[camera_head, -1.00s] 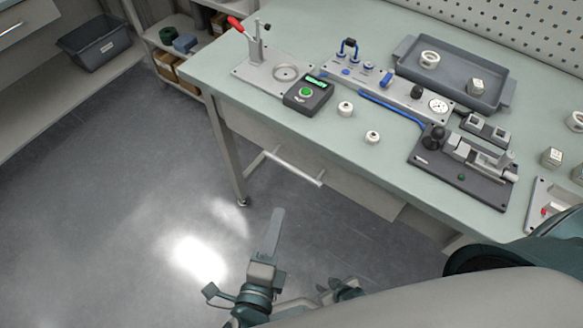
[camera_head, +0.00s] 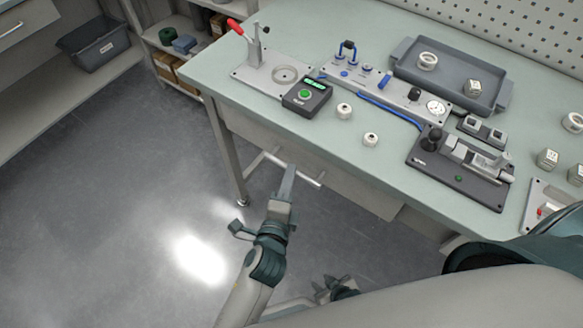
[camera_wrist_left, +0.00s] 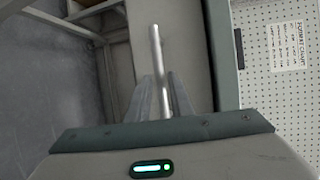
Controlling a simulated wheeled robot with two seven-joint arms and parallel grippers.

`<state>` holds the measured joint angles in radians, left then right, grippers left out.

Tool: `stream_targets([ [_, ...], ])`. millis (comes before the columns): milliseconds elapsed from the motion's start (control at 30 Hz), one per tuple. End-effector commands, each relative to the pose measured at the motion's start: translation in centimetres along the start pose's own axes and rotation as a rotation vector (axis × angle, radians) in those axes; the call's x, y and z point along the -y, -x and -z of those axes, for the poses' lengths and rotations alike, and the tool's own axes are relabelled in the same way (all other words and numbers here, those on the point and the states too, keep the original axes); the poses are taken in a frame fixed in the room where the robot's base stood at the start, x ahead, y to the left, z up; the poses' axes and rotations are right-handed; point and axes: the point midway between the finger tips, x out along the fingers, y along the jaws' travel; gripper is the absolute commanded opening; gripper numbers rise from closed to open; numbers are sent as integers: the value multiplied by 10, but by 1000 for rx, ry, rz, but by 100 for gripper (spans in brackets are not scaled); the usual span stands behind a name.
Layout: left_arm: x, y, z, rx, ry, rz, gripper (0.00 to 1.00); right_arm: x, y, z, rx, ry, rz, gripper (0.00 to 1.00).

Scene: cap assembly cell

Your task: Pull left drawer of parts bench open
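The left drawer (camera_head: 312,162) of the parts bench sits under the tabletop, its front apparently flush. Its pale bar handle (camera_head: 308,180) sticks out from the front, and the bar also shows in the left wrist view (camera_wrist_left: 155,45). My left gripper (camera_head: 289,170) is at the handle, reaching up from below. In the left wrist view its two fingers (camera_wrist_left: 158,82) stand on either side of the bar with a gap between them. Whether they touch the bar is unclear. My right gripper (camera_head: 335,290) is low in the head view, partly hidden by my own body.
The bench top (camera_head: 290,135) carries a black box with a green button (camera_head: 306,95), a grey tray (camera_head: 405,75), fixtures and loose white rings. A bench leg (camera_head: 226,155) stands left of the handle. The floor (camera_head: 120,210) left of the bench is clear.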

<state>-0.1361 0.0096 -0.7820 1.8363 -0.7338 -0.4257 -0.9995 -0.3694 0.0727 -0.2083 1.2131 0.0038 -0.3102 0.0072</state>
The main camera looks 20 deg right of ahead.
Motion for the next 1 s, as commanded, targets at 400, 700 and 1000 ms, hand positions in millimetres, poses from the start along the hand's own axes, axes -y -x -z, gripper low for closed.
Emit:
stream_targets([
  [400,0,-30,0,0,-1,-1,20,0,0,-1,-3,-1,-1,31],
  [700,0,-30,0,0,-1,-1,3,-1,0,-1,-2,-3,-2,31],
  [1000,-1,-30,-1,0,-1,-2,0,-1,1,3,-9,-3,-2,31],
])
